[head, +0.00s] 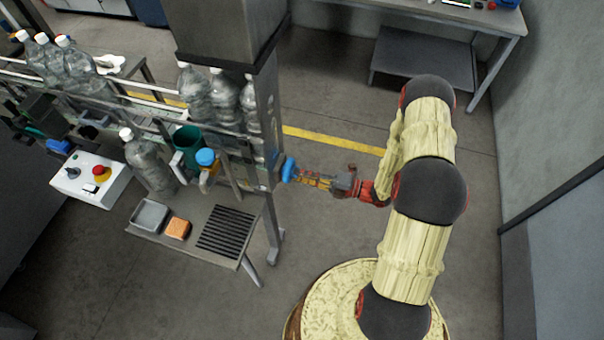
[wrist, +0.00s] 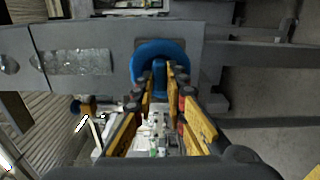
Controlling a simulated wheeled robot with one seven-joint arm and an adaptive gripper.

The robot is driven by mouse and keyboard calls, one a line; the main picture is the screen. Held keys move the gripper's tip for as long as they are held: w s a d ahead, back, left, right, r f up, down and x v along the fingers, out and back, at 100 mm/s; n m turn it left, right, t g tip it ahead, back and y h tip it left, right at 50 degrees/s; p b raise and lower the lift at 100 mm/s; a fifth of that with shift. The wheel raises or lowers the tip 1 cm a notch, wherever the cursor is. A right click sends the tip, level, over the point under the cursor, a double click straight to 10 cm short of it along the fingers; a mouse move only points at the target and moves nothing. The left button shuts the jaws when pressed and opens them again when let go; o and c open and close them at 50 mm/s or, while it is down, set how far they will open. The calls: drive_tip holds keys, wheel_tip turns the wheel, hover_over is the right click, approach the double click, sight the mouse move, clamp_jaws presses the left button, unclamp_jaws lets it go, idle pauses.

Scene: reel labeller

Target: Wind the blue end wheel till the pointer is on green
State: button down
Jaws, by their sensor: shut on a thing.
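The blue end wheel (head: 288,169) sits on the right end face of the grey machine frame. In the wrist view the blue wheel (wrist: 147,58) is a rounded ring with a central bar, straight ahead of the fingers. My gripper (head: 297,175) reaches it from the right. In the wrist view my gripper (wrist: 160,82) has its yellow and black fingertips closed on the wheel's central bar. The fingers hide part of the wheel's lower side. I cannot make out the pointer or a green mark in either view.
A small table (head: 222,256) below the machine holds a grey tray (head: 150,215), an orange block (head: 178,228) and a black grate. A control box (head: 92,180) with a red button stands at left. Several bottles line the conveyor.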

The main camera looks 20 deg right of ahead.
drive_tip(key=c, duration=1.8)
unclamp_jaws()
drive_tip(key=shift+d, duration=0.1)
drive_tip(key=v, duration=1.2)
